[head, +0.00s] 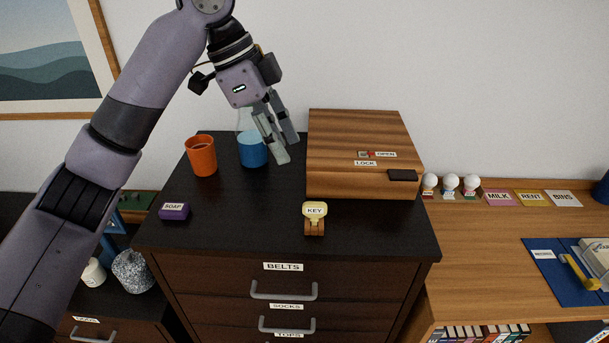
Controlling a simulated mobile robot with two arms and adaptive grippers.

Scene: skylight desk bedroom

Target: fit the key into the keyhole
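The yellow key (315,209), labelled KEY, stands in a small brown holder (314,229) near the front of the dark dresser top. The wooden box (340,140) stands behind it to the right. On the box's top is a small plate (364,154) with a red mark, beside an OPEN label and above a LOCK label (366,163). The keyhole itself is too small to make out. My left gripper (288,150) is open and empty, pointing down in front of the flask, left of the box and behind the key. My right gripper is not in view.
An orange cup (202,157) and a flask with blue liquid (253,150) stand at the dresser's back left. A purple soap block (174,211) lies at the left edge. A dark block (402,175) sits at the box's front right. The dresser top between soap and key is clear.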

